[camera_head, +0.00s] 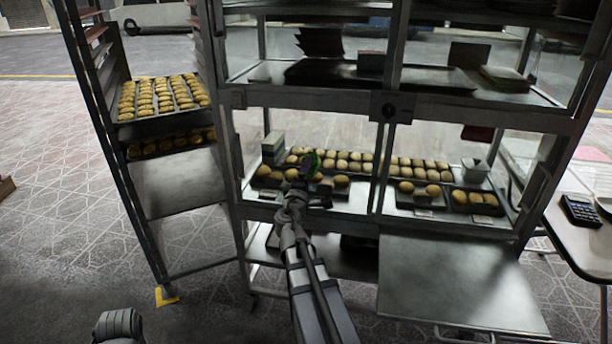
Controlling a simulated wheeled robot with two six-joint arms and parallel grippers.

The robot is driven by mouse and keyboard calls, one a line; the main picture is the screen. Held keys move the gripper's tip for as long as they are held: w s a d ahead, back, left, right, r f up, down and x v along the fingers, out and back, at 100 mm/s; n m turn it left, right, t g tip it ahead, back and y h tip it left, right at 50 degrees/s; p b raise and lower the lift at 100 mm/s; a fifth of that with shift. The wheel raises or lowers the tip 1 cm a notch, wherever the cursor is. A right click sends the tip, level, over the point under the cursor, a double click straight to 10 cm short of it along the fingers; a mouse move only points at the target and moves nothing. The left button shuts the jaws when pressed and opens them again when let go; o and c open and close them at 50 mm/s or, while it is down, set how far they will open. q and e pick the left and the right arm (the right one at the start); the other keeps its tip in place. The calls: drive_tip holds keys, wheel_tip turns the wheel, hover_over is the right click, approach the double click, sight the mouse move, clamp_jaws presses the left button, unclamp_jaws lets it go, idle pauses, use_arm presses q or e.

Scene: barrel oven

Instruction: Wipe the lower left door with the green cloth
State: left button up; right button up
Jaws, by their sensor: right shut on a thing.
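The lower left door (345,132) is a glass pane in a metal frame on the display cabinet. Trays of round buns show through it. I cannot tell whether the cloth touches the glass. My left gripper is out of view; a grey part of my left arm shows at the bottom left.
A rack with trays of buns (163,96) stands left of the cabinet. A metal shelf (455,280) juts out at the lower right. A table (585,245) with a calculator (580,210) is at the right edge. Open paved floor lies at the left.

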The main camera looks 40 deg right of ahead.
drive_tip(key=shift+w, duration=0.15)
drive_tip(key=shift+w+a, duration=1.35)
drive_tip(key=shift+w, duration=0.1)
drive_tip(key=shift+w+a, duration=0.6)
drive_tip(key=shift+w, duration=0.2)
drive_tip(key=shift+w+a, duration=0.6)
drive_tip(key=shift+w, duration=0.2)
drive_tip(key=w+a, duration=0.2)
drive_tip(key=w, duration=0.1)
drive_tip(key=shift+a, duration=0.3)
drive_tip(key=v, duration=0.6)
